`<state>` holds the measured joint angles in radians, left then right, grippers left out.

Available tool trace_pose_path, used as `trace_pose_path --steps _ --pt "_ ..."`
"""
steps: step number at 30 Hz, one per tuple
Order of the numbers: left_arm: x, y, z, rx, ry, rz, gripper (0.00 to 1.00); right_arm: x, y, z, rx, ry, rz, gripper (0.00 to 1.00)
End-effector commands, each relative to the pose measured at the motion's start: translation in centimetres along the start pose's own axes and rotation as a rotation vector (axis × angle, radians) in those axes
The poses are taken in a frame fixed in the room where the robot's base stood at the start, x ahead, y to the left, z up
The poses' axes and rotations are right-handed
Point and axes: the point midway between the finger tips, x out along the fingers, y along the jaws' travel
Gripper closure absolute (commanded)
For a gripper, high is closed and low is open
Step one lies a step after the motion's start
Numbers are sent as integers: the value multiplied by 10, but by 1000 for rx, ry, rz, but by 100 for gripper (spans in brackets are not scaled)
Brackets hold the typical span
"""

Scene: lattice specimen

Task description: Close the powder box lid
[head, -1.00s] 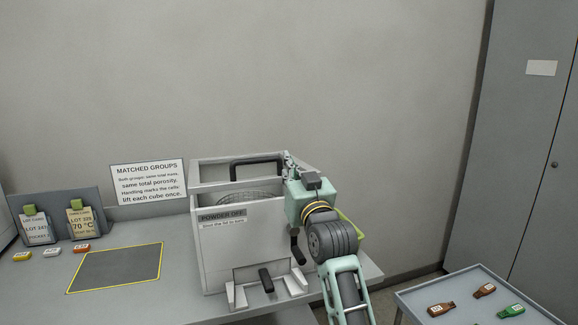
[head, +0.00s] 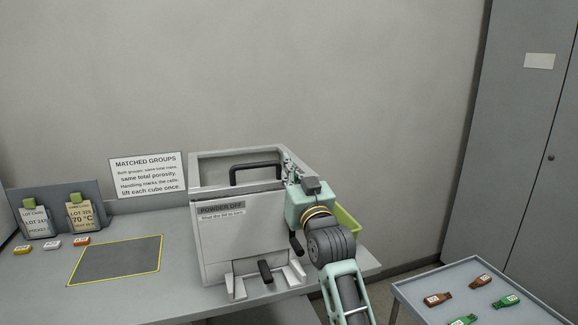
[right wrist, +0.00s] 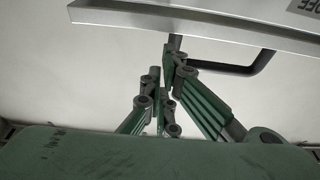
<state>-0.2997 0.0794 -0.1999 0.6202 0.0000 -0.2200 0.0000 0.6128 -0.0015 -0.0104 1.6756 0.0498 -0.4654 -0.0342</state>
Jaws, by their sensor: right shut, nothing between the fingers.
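The powder box (head: 240,245) is a pale grey box on the bench with a "POWDER OFF" label on its front. Its lid (head: 212,177), with a dark bar handle (head: 256,166), lies low over the opening; I cannot tell whether a small gap remains. The mesh inside is hidden. My right gripper (head: 289,162) is at the lid's right edge beside the handle, shut and empty. In the right wrist view its fingers (right wrist: 168,85) are together, close to one end of the handle (right wrist: 262,62); contact is unclear. My left gripper is not in view.
A dark mat (head: 116,259) with a yellow border lies left of the box. Card holders (head: 58,210) and small tagged pieces are at the far left. A green bin (head: 347,222) is behind my right arm.

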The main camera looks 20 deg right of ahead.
Motion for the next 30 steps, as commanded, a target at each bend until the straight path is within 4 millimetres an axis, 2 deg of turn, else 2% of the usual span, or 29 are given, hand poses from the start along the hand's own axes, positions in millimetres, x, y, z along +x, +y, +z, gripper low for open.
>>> trace_pose_path --steps 1,2,4,12,18,23,26,29,30 --pt "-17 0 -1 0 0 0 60 6 0 -16 0 -3 -1 100" --pt "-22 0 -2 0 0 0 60 9 1 -20 0 -4 -1 100" --pt "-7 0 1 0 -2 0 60 -9 1 -5 1 -7 -1 100" --pt "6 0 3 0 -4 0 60 -65 0 -1 0 -6 -2 100" --pt "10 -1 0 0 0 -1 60 -88 0 0 0 -6 -1 100" --pt "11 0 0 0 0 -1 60 -94 0 -1 1 -7 -1 100" --pt "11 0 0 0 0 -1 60 -99 0 11 -2 -38 -3 100" --pt "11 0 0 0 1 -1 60 -117 -3 46 -10 -134 -8 100" --pt "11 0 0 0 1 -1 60 -128 -4 67 -15 -193 -11 100"
